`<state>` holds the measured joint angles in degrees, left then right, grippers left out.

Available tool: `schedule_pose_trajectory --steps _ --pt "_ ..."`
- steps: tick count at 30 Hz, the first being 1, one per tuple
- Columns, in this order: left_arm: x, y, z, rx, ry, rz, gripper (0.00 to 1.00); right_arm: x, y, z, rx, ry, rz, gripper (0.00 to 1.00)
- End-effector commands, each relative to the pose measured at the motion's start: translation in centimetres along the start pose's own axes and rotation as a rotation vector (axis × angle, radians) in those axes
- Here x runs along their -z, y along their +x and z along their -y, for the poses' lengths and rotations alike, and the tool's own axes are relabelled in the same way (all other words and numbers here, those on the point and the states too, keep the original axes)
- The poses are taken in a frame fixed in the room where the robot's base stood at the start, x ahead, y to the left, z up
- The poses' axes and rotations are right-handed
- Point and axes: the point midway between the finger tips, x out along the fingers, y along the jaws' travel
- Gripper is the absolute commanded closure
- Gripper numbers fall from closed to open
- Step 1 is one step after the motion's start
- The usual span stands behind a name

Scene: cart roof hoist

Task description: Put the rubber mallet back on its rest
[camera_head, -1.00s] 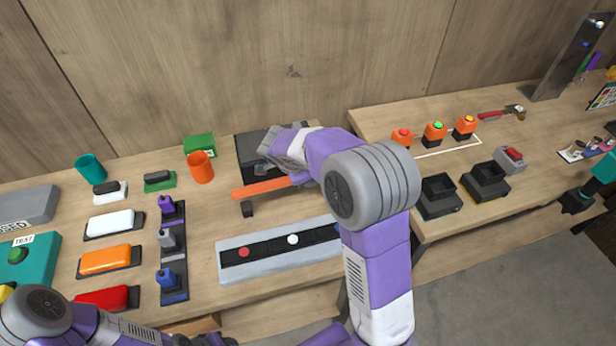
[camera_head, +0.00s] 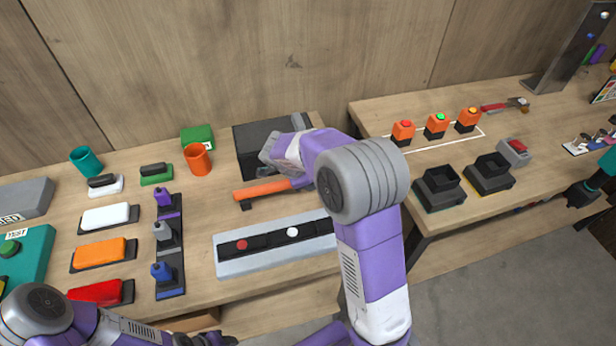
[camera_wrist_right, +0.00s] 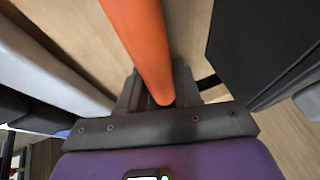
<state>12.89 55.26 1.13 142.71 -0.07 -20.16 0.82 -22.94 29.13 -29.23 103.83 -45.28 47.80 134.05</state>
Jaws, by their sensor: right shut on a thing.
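The rubber mallet shows as an orange handle (camera_head: 262,188) lying nearly level above the left table. My right gripper (camera_wrist_right: 158,98) is shut on this orange handle, which runs up and away between its fingers in the right wrist view. The mallet's head cannot be made out; my right arm covers that end in the head view. A small black block (camera_head: 246,205), perhaps part of the rest, shows just under the handle's left end; I cannot tell whether they touch. My left gripper (camera_head: 213,339) is at the bottom edge of the head view, its fingers too cut off to read.
A black box (camera_head: 243,143) stands right behind the handle. An orange cup (camera_head: 197,160) is to its left, and a grey panel with a black strip (camera_head: 226,267) lies in front. Blue and purple tools stand on a dark rack (camera_head: 176,240) farther left.

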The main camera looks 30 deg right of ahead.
Motion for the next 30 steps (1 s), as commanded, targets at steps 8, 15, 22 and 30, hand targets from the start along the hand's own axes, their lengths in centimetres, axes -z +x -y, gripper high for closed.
schedule_pose_trajectory --steps 8,15,22,30 --pt "0.00 -0.03 -0.02 0.000 0.000 0.000 0.57 0.03 -0.08 0.07 0.002 0.000 0.000 1.00" --pt "0.02 0.23 0.08 0.000 0.000 0.000 0.57 -0.05 0.10 0.03 0.002 0.001 0.000 1.00" --pt "0.03 0.56 0.21 0.000 0.000 0.000 0.57 -0.14 0.32 -0.03 0.002 0.001 0.000 1.00" --pt "0.04 0.93 0.35 0.000 0.000 0.000 0.57 -0.27 0.59 -0.13 0.002 0.001 0.001 1.00"
